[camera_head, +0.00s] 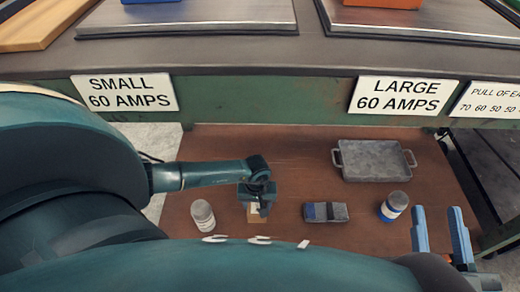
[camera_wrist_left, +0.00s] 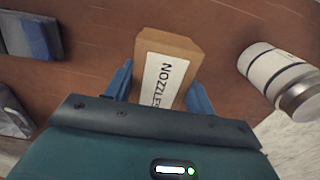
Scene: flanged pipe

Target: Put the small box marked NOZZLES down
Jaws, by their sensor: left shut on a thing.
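The small box marked NOZZLES (camera_wrist_left: 167,68) is brown cardboard with a white label. In the left wrist view it sits between the two blue fingers of my left gripper (camera_wrist_left: 160,90), which is shut on it. In the head view the box (camera_head: 255,215) shows just under my left gripper (camera_head: 258,203), partly hidden by it. It is over the brown lower board (camera_head: 290,145); I cannot tell whether it touches the board. My right gripper (camera_head: 440,232) is at the lower right, its blue fingers apart with nothing between them.
A white-and-grey can (camera_head: 203,215) stands left of the box. A grey-and-blue block (camera_head: 325,212) and a blue-white can (camera_head: 394,206) are to its right. A grey metal tray (camera_head: 375,162) with handles is at the back right. The green bench edge (camera_head: 260,103) overhangs behind. The board behind the box is clear.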

